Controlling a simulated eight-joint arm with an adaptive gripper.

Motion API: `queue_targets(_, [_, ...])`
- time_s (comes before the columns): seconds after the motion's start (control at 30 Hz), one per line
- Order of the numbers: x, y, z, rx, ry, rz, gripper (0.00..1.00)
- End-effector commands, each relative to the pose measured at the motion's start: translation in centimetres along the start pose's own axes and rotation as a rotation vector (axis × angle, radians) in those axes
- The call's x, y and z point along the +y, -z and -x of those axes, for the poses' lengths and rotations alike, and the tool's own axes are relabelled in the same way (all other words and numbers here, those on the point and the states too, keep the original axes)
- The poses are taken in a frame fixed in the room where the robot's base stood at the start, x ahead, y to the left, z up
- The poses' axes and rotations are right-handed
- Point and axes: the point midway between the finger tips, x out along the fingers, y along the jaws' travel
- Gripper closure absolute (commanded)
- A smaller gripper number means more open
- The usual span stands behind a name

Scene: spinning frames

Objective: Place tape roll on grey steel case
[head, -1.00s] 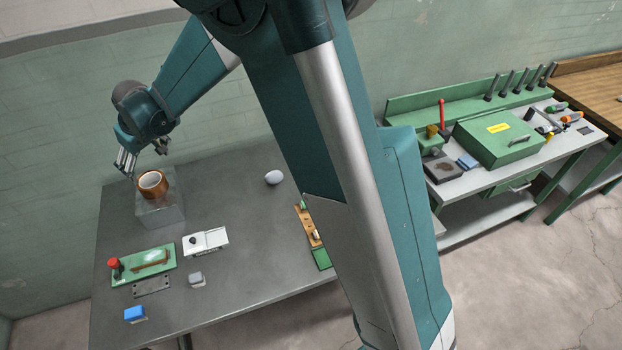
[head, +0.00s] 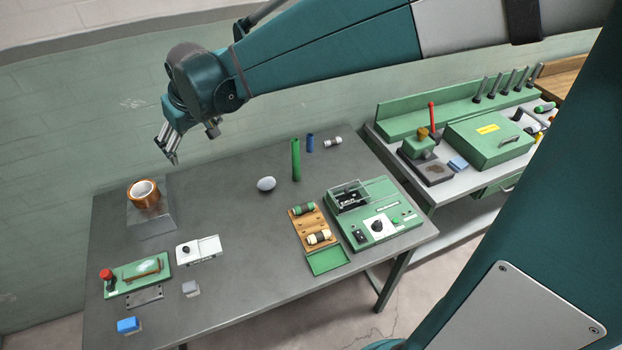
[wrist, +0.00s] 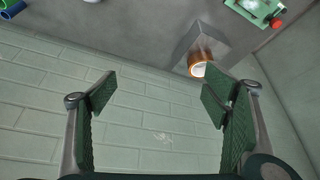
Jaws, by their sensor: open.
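The tape roll (head: 143,193) is copper-brown with a white inner ring. It sits on top of the grey steel case (head: 153,222), a box-shaped block at the table's left back. In the wrist view the tape roll (wrist: 198,66) rests against the top of the case (wrist: 206,38), at the upper right. My gripper (head: 190,146) is above and to the right of the roll, apart from it. In the wrist view my gripper (wrist: 158,105) has its pads wide apart, with only the wall between them.
On the table (head: 225,280) are a green panel with a red button (head: 138,275), a white switch box (head: 198,250), a blue block (head: 128,325), a white egg-like object (head: 266,184), green tube (head: 296,160) and green machine (head: 375,215). The table's middle is clear.

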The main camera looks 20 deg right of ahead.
Motion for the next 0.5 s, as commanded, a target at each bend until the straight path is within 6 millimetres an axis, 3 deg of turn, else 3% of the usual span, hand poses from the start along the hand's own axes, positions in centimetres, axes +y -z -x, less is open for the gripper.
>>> queue_targets(0.5, [5.3, -8.6, 8.2, 0.042, -0.058, -0.106, 0.25])
